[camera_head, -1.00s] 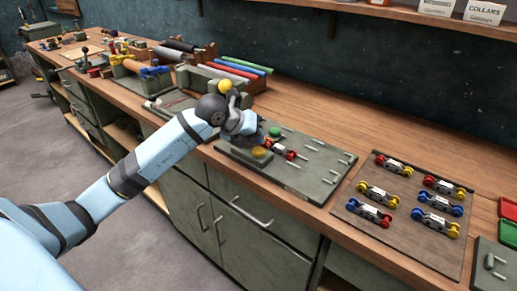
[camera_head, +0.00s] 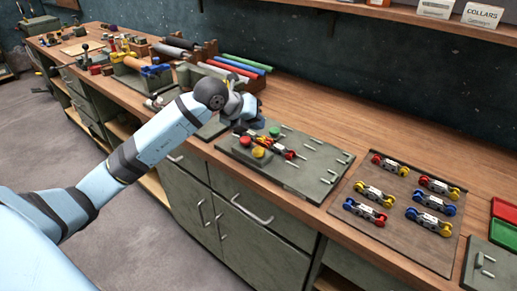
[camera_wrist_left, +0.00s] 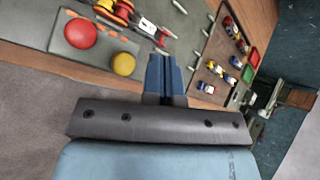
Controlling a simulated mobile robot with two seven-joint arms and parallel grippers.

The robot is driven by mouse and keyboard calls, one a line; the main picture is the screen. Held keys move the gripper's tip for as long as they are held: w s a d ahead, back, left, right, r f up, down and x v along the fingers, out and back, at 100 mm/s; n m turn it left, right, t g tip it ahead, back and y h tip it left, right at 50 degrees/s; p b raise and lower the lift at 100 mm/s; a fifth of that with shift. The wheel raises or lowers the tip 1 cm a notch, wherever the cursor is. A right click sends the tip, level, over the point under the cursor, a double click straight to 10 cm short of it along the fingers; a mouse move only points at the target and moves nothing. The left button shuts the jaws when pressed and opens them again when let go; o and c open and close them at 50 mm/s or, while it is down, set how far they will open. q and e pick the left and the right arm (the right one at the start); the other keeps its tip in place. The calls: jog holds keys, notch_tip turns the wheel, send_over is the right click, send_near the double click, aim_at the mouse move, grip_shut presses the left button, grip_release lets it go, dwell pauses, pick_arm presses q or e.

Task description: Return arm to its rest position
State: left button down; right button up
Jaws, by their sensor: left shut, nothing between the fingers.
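My left arm (camera_head: 150,140) reaches in from the left over the workbench. Its gripper (camera_head: 238,125) hangs over the left end of a grey fixture plate (camera_head: 315,180) and is partly hidden by the wrist. In the left wrist view the left gripper (camera_wrist_left: 164,72) is shut and empty, its blue fingers together. The plate carries a red button (camera_head: 244,141), a yellow button (camera_head: 258,152), a green button (camera_head: 274,132) and a red-ended part (camera_head: 288,154). The red button (camera_wrist_left: 81,33) and yellow button (camera_wrist_left: 123,64) also show in the left wrist view, apart from the fingers. My right gripper is out of view.
A dark board (camera_head: 395,235) to the right holds several link parts with coloured ends. Red (camera_head: 505,209) and green (camera_head: 502,234) trays stand at the right edge. Coloured rolls (camera_head: 240,66) lie on a rack behind my arm. The bench behind the plate is clear.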

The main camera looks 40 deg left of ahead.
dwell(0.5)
pick_arm(q)
jog(key=s+d+f+n+t+h, duration=0.1)
jog(key=s+d+f+n+h, duration=0.2)
jog(key=d+h, duration=0.4)
jog(key=s+d+f+n+t+h, duration=0.1)
jog(key=s+d+f+h, duration=0.2)
jog(key=s+d+h, duration=0.45)
jog(key=s+d+f+n+y, duration=0.2)
jog(key=s+f+n+y, duration=0.55)
jog(key=f+n, duration=0.55)
jog(key=s+d+f+n+y, duration=0.3)
jog(key=s+f+n+y, duration=0.5)
jog(key=f+n, duration=0.45)
notch_tip(320, 180, up, 14)
jog(key=s+a+p, duration=0.1)
jog(key=a+p, duration=0.1)
jog(key=p, duration=1.4)
jog(key=shift+m+t+h, duration=0.3)
jog(key=shift+m, duration=0.15)
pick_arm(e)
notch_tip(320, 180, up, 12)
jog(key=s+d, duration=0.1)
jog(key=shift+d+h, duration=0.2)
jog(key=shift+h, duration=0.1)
